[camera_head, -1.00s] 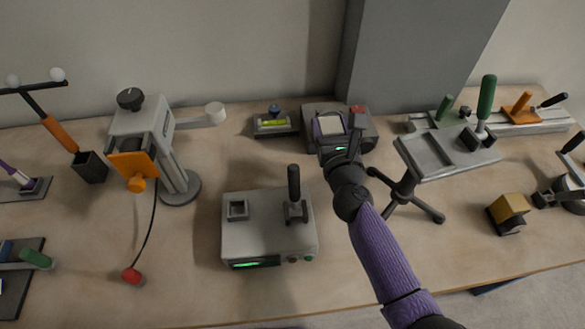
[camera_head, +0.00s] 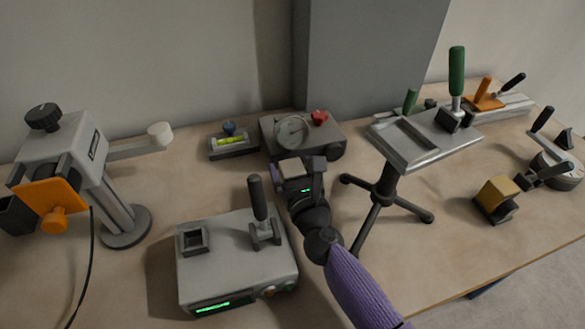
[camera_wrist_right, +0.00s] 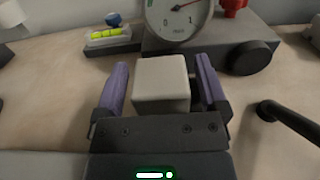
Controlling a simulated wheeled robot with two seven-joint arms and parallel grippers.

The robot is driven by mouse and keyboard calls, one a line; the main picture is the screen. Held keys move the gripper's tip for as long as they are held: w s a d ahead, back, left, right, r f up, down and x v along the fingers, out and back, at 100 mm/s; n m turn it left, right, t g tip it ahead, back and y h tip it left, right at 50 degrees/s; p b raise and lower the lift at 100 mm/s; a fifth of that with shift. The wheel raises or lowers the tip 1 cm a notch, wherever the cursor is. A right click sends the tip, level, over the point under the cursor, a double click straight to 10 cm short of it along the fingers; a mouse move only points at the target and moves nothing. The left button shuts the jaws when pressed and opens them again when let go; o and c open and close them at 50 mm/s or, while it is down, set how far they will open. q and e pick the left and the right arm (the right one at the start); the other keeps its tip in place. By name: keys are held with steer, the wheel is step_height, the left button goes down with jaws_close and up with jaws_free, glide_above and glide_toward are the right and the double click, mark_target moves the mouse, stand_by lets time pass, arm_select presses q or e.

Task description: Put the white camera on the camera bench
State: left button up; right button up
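A small off-white block with a dark underside, seemingly the white camera (camera_wrist_right: 161,80), sits between the fingers of my right gripper (camera_wrist_right: 163,88). Narrow gaps show beside it in the right wrist view, so the fingers look open around it. In the head view my right gripper (camera_head: 296,172) is in front of the dial-gauge box, and the block's pale top shows there. Nothing is labelled as the camera bench; a grey box with a socket and black lever (camera_head: 225,262) and a tripod with a slotted plate (camera_head: 400,146) stand nearby. My left gripper is not in view.
The dial-gauge box (camera_head: 329,140) and a green spirit level (camera_head: 232,142) stand behind. A yellow block (camera_head: 498,194) and a rail (camera_head: 512,108) with clamps are at right. A stand with an orange plate (camera_head: 50,199) is at left. Table between tripod and yellow block is clear.

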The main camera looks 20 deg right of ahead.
steer(key=shift+s+r, duration=0.1)
steer(key=shift+r, duration=0.15)
steer(key=s, duration=1.1)
steer(key=shift+f, duration=0.15)
steer(key=shift+s, duration=0.4)
